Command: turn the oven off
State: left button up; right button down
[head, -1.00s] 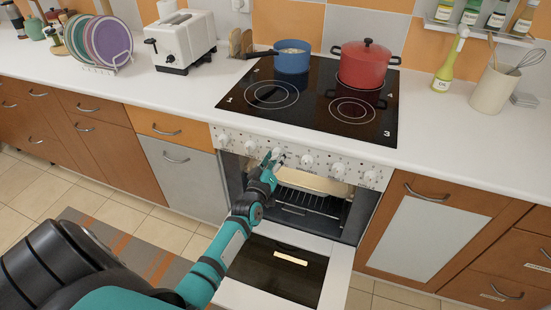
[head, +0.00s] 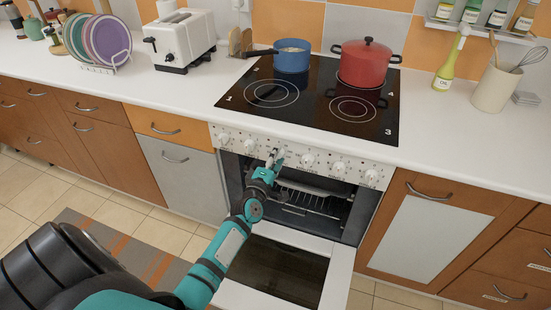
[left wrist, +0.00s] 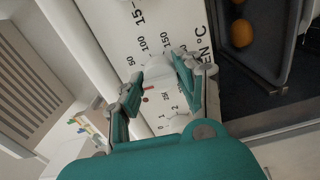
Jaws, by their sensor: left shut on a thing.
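The oven (head: 235,185) is under the black cooktop, with its door (head: 285,270) folded down open and its inside dark. A white control panel with a row of round knobs runs along its front. My left gripper (head: 275,157) is at a knob near the middle of this row, partly hiding it. In the left wrist view, the fingers of my left gripper (left wrist: 158,82) are shut on the pale oven knob (left wrist: 158,70), beside printed temperature numbers. A red mark shows by the knob. My right gripper is out of view.
A blue pan (head: 292,57) and a red pot (head: 365,64) stand on the cooktop (head: 310,105). The open door juts out below my left arm. Round orange items (left wrist: 242,33) are inside the oven in the left wrist view.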

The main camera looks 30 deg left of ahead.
pick_arm(q)
jog(key=shift+n, duration=0.5)
jog(key=o, duration=1.1)
jog(key=shift+o, duration=0.2)
jog(key=v, duration=1.2)
